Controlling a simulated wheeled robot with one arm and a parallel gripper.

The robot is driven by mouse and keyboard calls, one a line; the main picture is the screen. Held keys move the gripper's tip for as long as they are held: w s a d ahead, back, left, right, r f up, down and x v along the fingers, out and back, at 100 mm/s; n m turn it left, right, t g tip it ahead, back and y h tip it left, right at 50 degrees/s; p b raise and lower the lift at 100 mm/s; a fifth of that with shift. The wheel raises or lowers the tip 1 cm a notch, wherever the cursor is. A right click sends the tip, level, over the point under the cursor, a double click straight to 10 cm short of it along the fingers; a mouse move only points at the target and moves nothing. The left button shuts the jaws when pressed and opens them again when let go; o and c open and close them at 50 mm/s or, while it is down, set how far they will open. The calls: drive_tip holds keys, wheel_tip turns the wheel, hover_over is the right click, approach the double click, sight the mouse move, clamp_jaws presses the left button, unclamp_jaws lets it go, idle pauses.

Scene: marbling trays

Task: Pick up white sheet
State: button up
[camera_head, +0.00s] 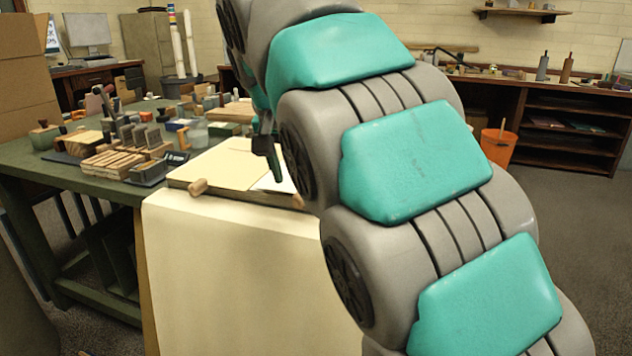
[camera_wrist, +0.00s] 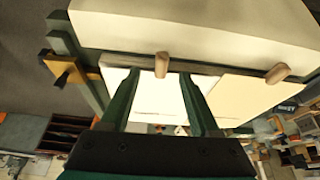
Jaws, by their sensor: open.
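The white sheet (camera_head: 277,184) lies flat on the pale top of the stand, beside a cream sheet (camera_head: 226,165); my arm hides part of it in the head view. My gripper (camera_head: 272,162) points down over the white sheet, partly hidden by my arm. In the wrist view, the white sheet (camera_wrist: 158,98) shows between the two dark green fingers of my open gripper (camera_wrist: 159,74), with nothing held. The cream sheet (camera_wrist: 240,97) is to the right there. I cannot tell whether the fingertips touch the white sheet.
A wooden bar with two rounded pegs (camera_head: 197,187) runs along the front edge, above a large cream front panel (camera_head: 235,275). A green workbench (camera_head: 55,180) crowded with wooden blocks and tools stands at left. An orange bucket (camera_head: 498,146) stands at the back right.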

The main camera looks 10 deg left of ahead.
sight(298, 195)
drive_tip(key=shift+p+x, duration=0.45)
drive_tip(key=shift+x, duration=2.75)
drive_tip(key=shift+w+a+r, duration=0.1)
drive_tip(key=shift+w+a, duration=0.05)
clamp_jaws()
